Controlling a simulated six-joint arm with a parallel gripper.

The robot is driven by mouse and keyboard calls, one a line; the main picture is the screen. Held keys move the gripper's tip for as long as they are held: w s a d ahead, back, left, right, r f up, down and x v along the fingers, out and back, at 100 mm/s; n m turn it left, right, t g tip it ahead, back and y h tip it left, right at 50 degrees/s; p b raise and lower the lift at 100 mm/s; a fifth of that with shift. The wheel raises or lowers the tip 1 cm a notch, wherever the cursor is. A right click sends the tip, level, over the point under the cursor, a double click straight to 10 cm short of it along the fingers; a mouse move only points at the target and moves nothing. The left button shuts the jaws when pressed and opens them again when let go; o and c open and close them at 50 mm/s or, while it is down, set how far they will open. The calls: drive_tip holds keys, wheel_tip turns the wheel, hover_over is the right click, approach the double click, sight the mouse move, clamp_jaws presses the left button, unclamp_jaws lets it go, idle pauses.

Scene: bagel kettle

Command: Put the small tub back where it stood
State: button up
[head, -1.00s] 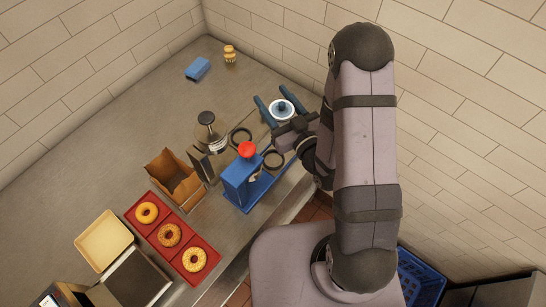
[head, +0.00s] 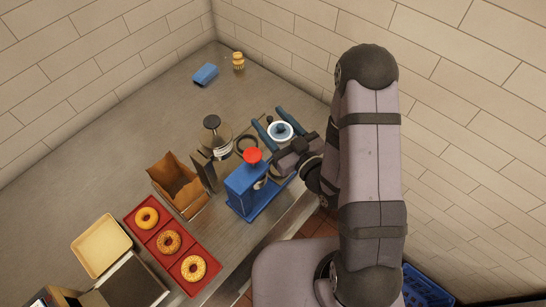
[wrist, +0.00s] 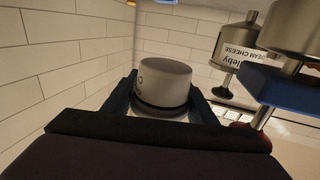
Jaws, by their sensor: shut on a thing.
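In the wrist view the tub (wrist: 165,78) shows as a pale grey cup with a dark band, between the two fingers (wrist: 163,100). Some lettering shows at its left side. I cannot tell how far the tub is above the counter. A dark ring (head: 247,143) lies on the counter left of the tub. My wrist hides the counter just below the tub in the head view.
A blue stand with a red knob (head: 252,156) is close to my gripper. A metal cream cheese canister (head: 217,142) stands left of it. A paper bag (head: 177,187) and a red bagel tray (head: 160,237) are further left.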

wheel_tip(320, 180, down, 9)
drive_tip(key=b, duration=0.6)
drive_tip(key=shift+f+b, duration=0.15)
drive_tip(key=shift+b, duration=0.15)
drive_tip(key=shift+f+p, duration=0.3)
drive_tip(key=shift+f, duration=2.25)
drive_tip(key=shift+f, duration=0.2)
drive_tip(key=o, duration=1.2)
